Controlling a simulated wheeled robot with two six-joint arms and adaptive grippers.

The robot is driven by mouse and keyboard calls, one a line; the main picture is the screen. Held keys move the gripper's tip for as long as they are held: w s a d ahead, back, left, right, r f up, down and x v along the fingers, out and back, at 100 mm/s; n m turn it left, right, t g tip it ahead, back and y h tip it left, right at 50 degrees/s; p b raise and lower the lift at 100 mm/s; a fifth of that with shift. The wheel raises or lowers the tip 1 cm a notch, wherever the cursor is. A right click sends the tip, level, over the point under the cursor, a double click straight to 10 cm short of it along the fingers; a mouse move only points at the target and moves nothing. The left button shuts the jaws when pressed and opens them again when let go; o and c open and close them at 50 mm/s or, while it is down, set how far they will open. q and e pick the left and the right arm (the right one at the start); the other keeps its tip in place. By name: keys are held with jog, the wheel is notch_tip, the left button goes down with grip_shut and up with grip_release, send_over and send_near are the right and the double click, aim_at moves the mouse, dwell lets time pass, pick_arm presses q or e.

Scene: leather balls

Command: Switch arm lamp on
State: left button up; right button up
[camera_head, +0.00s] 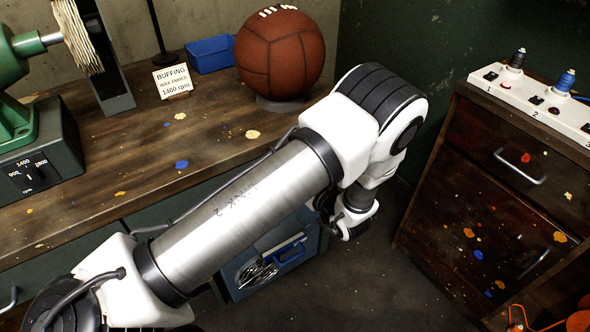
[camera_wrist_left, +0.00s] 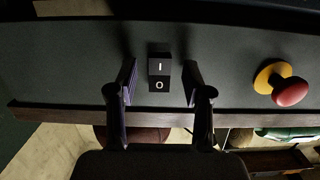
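No arm lamp can be made out for certain; a thin black pole (camera_head: 160,30) at the top of the head view is cut off. In the left wrist view a black rocker switch (camera_wrist_left: 159,68) marked I and O is on a dark grey panel (camera_wrist_left: 60,65). My left gripper (camera_wrist_left: 160,85) is open, its two fingers apart on either side of the switch in that view. I cannot tell whether they touch the panel. My left arm crosses the head view, where its fingers do not show. My right gripper is in neither view.
A white power strip (camera_head: 548,112) with numbered switches, a black plug (camera_head: 517,60) and a blue plug (camera_head: 565,80) lies on the right cabinet. The bench (camera_head: 110,165) bears a brown leather ball (camera_head: 280,52), a sign (camera_head: 172,80) and a green machine (camera_head: 22,120). A red button (camera_wrist_left: 290,91) is right of the switch.

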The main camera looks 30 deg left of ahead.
pick_arm(q)
notch_tip(320, 180, up, 10)
dwell(0.5)
dwell(0.3)
